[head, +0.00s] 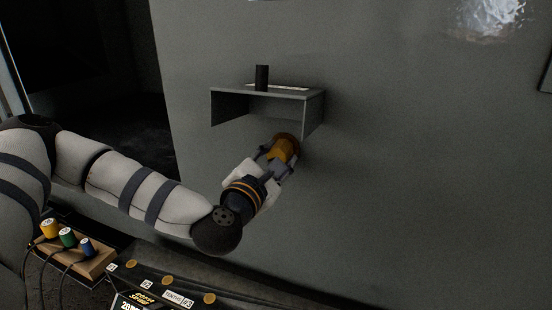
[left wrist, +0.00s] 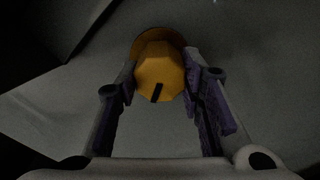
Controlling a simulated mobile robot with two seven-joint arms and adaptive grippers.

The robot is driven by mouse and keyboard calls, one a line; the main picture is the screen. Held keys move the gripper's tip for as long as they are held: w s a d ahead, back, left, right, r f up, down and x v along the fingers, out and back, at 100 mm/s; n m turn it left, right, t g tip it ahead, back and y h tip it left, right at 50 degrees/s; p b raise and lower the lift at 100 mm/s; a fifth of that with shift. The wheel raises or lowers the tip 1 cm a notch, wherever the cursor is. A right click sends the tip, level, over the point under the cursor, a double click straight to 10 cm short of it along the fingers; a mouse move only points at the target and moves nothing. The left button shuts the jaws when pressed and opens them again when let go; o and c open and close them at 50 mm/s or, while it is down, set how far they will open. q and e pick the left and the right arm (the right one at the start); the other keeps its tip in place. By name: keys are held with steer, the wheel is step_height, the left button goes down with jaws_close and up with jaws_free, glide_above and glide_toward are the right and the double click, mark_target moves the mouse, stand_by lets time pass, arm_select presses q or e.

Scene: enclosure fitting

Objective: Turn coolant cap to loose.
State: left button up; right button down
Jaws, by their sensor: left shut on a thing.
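The coolant cap (head: 284,150) is an orange, faceted knob on the grey wall, just below a small shelf. In the left wrist view the cap (left wrist: 159,74) sits between the two fingers, with a short dark mark pointing down on its face. My left gripper (head: 276,160) reaches up to the cap from below left and is shut on it. The fingers also show in the left wrist view (left wrist: 160,90), one on each side of the cap. Its far side is hidden. My right gripper is not in view.
A grey shelf hood (head: 311,114) with side walls juts out right above the cap, and a dark cylinder (head: 262,77) stands on it. A wooden block with coloured spools (head: 67,237) and a dark labelled panel (head: 180,292) lie below left. The wall (head: 430,180) to the right is clear.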

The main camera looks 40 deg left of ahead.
arm_select(q)
steer(key=shift+r, duration=0.1)
stand_by(0.3)
steer(key=o, duration=1.2)
steer(key=shift+c, duration=0.2)
